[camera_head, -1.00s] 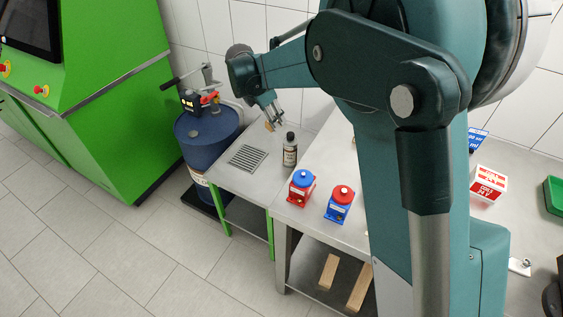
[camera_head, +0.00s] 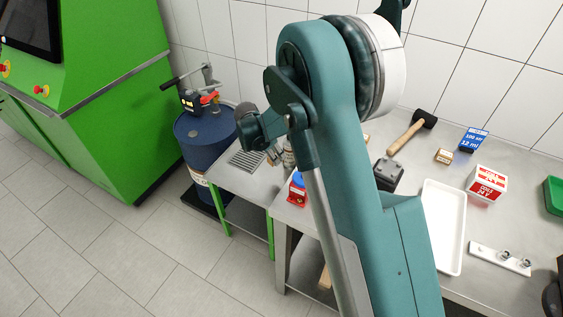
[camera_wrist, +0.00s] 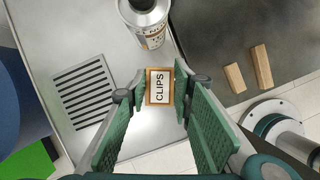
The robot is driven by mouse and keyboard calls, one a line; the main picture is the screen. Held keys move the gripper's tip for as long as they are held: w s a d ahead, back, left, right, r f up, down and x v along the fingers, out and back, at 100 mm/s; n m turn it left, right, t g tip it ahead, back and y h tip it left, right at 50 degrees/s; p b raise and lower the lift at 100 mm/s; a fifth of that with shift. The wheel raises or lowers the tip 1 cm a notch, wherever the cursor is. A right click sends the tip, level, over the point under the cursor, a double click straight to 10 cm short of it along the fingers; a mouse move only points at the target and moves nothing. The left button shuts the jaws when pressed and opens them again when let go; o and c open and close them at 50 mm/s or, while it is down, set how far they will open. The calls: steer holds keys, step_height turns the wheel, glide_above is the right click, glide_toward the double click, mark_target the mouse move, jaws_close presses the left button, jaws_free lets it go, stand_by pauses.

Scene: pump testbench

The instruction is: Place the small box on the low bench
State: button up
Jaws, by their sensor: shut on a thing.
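The small box (camera_wrist: 159,86), tan-edged with a white label reading CLIPS, is between my fingertips in the wrist view. My gripper (camera_wrist: 159,93) is shut on it, with green pads on either side. The low bench (camera_head: 222,178) is a grey metal top on green legs with a slotted grate; it also fills much of the wrist view (camera_wrist: 62,35). My gripper is over this bench, between the grate and a bottle. I cannot tell whether the box touches the surface. In the head view my wrist mostly hides the box.
A grey bottle (camera_wrist: 150,22) stands close to the box. The slotted grate (camera_wrist: 84,92) lies to its left. A blue drum (camera_head: 205,135) stands beside the bench. The higher table on the right holds a white tray (camera_head: 443,225), a mallet (camera_head: 405,135) and several boxes.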

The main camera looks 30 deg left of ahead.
mark_target(269, 162)
steer(key=shift+f, duration=0.1)
steer(key=shift+f+b, duration=0.65)
steer(key=shift+f, duration=2.35)
steer(key=shift+f+b, duration=0.4)
steer(key=shift+f, duration=1.45)
steer(key=shift+f, duration=0.2)
steer(key=o, duration=0.9)
steer(key=shift+r, duration=0.2)
steer(key=p+v, duration=0.2)
steer(key=v, duration=1)
